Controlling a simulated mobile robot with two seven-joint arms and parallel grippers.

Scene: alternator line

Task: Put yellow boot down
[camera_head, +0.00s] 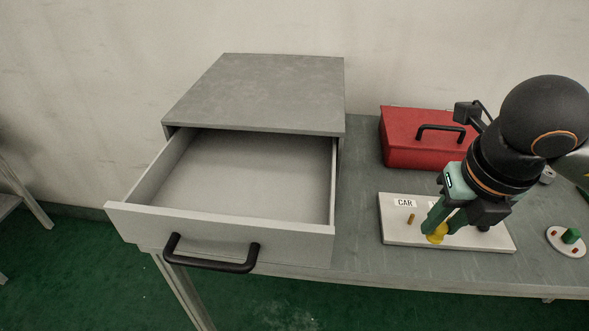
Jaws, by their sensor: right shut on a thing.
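My right gripper (436,228) is shut on the yellow boot (437,238), pointing down over the pale board (397,234) on the table. The boot is small and partly hidden by the fingers. It is at or just above the board's surface; I cannot tell whether it touches. The board has a label reading CAR (405,203) and a small brownish peg (411,218) to the left of the gripper. My left gripper is not in view.
An open, empty grey drawer (220,228) with a black handle juts out at the left. A red toolbox (400,148) stands behind the board. Bare table (355,200) shows left of the board.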

